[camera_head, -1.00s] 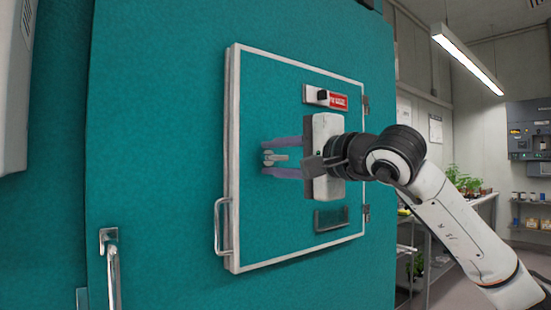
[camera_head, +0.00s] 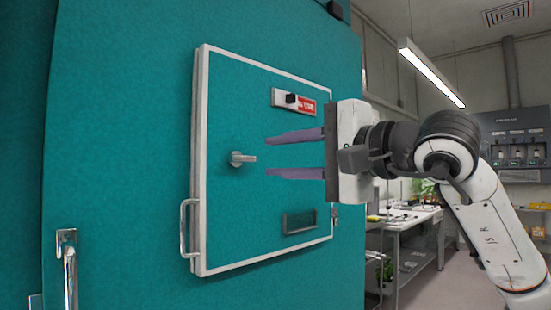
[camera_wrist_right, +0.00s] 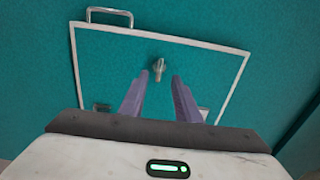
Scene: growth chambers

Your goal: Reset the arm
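My right gripper (camera_head: 268,156) is open and empty, with its two purple fingers spread one above the other. It stands in front of a white-framed teal hatch door (camera_head: 262,205), to the right of a small metal latch knob (camera_head: 243,158). In the right wrist view the knob (camera_wrist_right: 158,68) lies beyond and between the fingertips (camera_wrist_right: 159,79), with a gap to them. The hatch is flush in its frame and looks shut. My left gripper is not in view.
A larger lever handle (camera_head: 67,265) is at lower left. Shelves and a bench (camera_head: 405,219) stand at the right, with open floor beyond.

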